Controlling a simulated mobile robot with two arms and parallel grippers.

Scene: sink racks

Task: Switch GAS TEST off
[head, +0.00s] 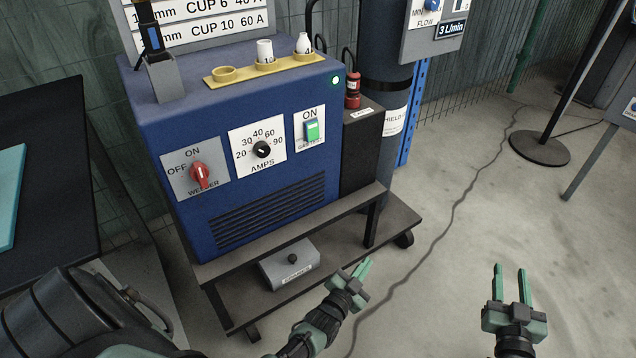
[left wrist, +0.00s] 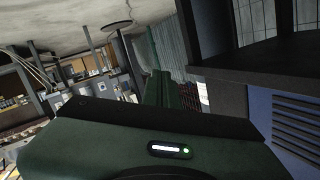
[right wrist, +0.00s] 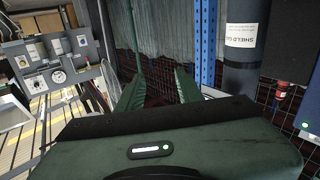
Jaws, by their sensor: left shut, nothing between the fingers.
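The gas test switch (head: 312,131) is a green rocker on a white plate at the right of the blue welder's front in the head view. "ON" is printed above it; the lettering below is small and partly covered. The rocker's tilt is hard to tell. My left gripper (head: 361,268) is shut and empty, below and right of the switch, beside the cart's lower shelf and well apart from the switch. Its closed fingers also show in the left wrist view (left wrist: 161,82). My right gripper (head: 510,268) is open and empty over the floor at the right.
The blue welder (head: 270,205) stands on a dark cart (head: 400,214). A red welder knob (head: 200,174) and a black amps knob (head: 262,149) sit left of the switch. A black box (head: 363,150) and gas cylinder (head: 385,60) stand right.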

